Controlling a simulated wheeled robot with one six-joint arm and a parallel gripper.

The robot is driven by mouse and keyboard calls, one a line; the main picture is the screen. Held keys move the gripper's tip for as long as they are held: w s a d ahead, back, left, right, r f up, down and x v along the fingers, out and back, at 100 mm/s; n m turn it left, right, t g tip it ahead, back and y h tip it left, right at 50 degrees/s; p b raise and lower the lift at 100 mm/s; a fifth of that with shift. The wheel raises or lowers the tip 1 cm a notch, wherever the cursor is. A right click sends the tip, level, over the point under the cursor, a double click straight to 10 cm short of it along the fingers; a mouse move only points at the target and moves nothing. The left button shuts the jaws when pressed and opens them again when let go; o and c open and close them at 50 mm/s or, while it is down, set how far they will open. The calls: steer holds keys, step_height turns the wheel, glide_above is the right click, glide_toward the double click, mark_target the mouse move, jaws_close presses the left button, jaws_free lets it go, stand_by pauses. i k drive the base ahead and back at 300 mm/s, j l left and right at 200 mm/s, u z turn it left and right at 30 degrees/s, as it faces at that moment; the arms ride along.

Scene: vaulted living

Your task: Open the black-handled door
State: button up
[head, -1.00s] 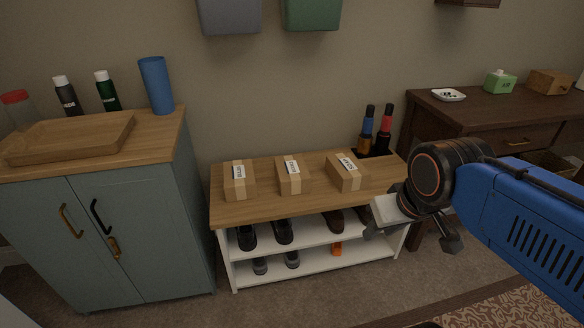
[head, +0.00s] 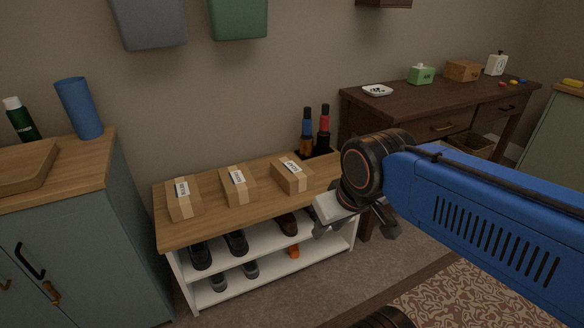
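The black handle (head: 30,262) is on the right-hand door (head: 90,245) of the blue-grey cabinet at the lower left of the head view. The door looks shut. A small brass fitting (head: 51,292) sits just below the black handle. A brass handle (head: 4,285) on the neighbouring door is cut by the left picture edge. My gripper (head: 356,226) is right of centre, in front of the shoe bench's right end and well to the right of the cabinet. Its fingers are spread apart, and I see nothing between them.
A wood-topped shoe bench (head: 235,206) with three parcels and several shoes stands right of the cabinet. A wooden tray (head: 25,168), a green bottle (head: 20,120) and a blue cup (head: 79,108) stand on the cabinet. A dark desk (head: 440,108) is at the right. Carpet shows in front.

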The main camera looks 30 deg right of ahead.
mark_target(79, 245)
steer(key=j+u, duration=0.2)
steer(key=u, duration=0.2)
steer(key=i+j+u, duration=0.1)
steer(key=u, duration=0.3)
steer(key=i+j+u, duration=0.1)
steer(key=u, duration=0.3)
steer(key=i, duration=0.05)
